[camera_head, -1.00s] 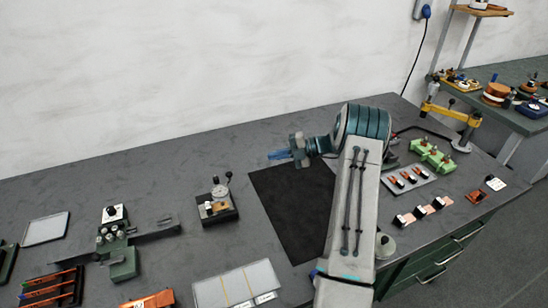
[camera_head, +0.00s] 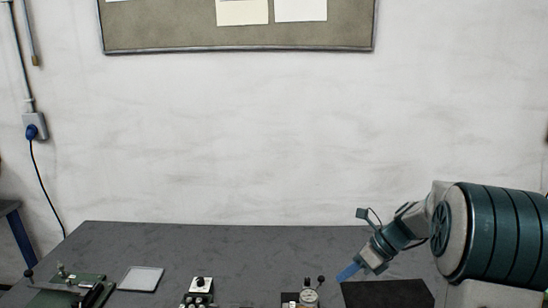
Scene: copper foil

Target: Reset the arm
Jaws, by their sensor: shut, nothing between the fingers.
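My gripper (camera_head: 349,271) is at the lower right of the head view, at the end of my raised arm. Its blue fingertips point down and to the left, and they are shut with nothing between them. The gripper appears over the back part of the bench, by the black mat (camera_head: 388,293). My large dark teal arm joint fills the right edge.
The grey bench (camera_head: 240,257) shows only its back strip. On it are a small gauge device (camera_head: 308,297), a knobbed device (camera_head: 200,287), a pale tray (camera_head: 140,279) and a green fixture (camera_head: 72,288). A pinboard (camera_head: 238,38) hangs on the wall behind.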

